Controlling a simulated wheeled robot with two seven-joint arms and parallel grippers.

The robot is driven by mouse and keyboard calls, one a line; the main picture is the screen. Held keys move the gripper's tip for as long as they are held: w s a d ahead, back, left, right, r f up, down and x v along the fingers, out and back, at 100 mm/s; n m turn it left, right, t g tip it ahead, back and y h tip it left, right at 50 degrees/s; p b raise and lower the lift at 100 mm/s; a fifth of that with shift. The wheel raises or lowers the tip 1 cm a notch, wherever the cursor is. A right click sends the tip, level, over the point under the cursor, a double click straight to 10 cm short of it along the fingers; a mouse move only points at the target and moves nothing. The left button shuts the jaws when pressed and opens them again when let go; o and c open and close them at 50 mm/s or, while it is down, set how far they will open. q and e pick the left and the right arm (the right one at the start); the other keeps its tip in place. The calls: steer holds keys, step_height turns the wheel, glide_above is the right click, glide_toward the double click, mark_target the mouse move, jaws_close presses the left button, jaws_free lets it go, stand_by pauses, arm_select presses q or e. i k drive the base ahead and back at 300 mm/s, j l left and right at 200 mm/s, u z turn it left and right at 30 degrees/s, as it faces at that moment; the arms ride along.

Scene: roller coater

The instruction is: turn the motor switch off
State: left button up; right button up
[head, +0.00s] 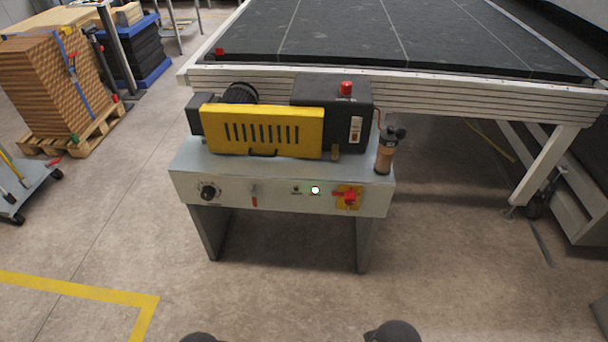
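The roller coater (281,180) stands in the middle of the head view, a grey cabinet with a yellow slotted cover (262,131). Its front panel has a red rotary switch on a yellow plate (349,197) at the right, a lit whitish-green lamp (315,190), a small red-handled lever (254,197) and a black knob (208,191) at the left. A dark box (320,92) on top carries a small white-plated switch (355,130) and a red button (346,88). I cannot tell which control is labelled for the motor. Neither gripper shows; nothing touches the controls.
A long black-topped table (400,45) stands behind the coater. A jar-like fitting (386,153) sticks up at the coater's right end. Stacked boards on a pallet (50,85) and a cart (28,190) are at the left. The floor in front is clear.

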mark_target(350, 196)
steer(key=k+l+z, duration=0.2)
steer(key=z, duration=0.2)
steer(key=k+l+z, duration=0.25)
steer(key=z, duration=0.15)
